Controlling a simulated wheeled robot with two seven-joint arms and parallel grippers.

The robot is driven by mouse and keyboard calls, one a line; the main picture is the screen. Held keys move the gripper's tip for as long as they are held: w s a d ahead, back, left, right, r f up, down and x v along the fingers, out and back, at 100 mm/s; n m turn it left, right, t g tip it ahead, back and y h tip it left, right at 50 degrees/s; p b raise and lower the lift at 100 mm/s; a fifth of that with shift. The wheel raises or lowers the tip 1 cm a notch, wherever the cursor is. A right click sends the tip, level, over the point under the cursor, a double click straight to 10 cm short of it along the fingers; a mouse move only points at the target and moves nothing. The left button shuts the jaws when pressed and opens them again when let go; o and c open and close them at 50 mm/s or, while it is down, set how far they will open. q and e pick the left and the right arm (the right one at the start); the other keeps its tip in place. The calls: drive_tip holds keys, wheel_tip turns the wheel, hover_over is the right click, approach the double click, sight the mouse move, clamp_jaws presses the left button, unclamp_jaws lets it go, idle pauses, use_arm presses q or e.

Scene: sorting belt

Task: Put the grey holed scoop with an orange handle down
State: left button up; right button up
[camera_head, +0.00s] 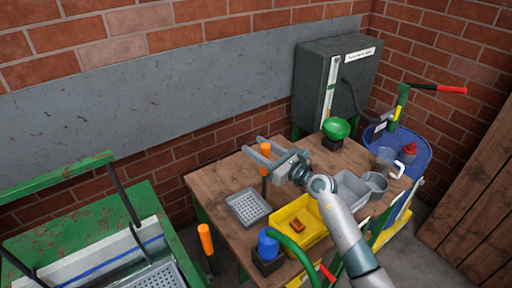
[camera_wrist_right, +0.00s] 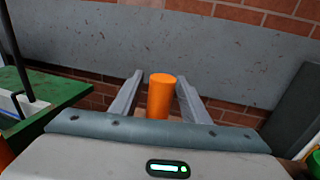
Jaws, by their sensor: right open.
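The grey holed scoop (camera_head: 248,207) rests on the wooden table near its left edge, in the head view. Its orange handle (camera_head: 265,150) stands upright at the back of the scoop. My right gripper (camera_head: 251,146) is open, with a finger on either side of the handle. In the right wrist view the orange handle (camera_wrist_right: 161,96) stands between the two spread fingers (camera_wrist_right: 160,82), with gaps at both sides. The scoop's holed pan is not visible in the wrist view. My left gripper is not in view.
A yellow bin (camera_head: 283,232) and a grey bin (camera_head: 349,186) stand right of the scoop. A blue-topped button (camera_head: 268,243) is at the front. Another orange handle (camera_head: 206,239) rises beside the green belt frame (camera_head: 95,222).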

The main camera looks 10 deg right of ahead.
drive_tip(key=b+v, duration=0.2)
drive_tip(key=v, duration=0.9)
drive_tip(key=shift+b, duration=0.3)
drive_tip(key=shift+s, duration=0.2)
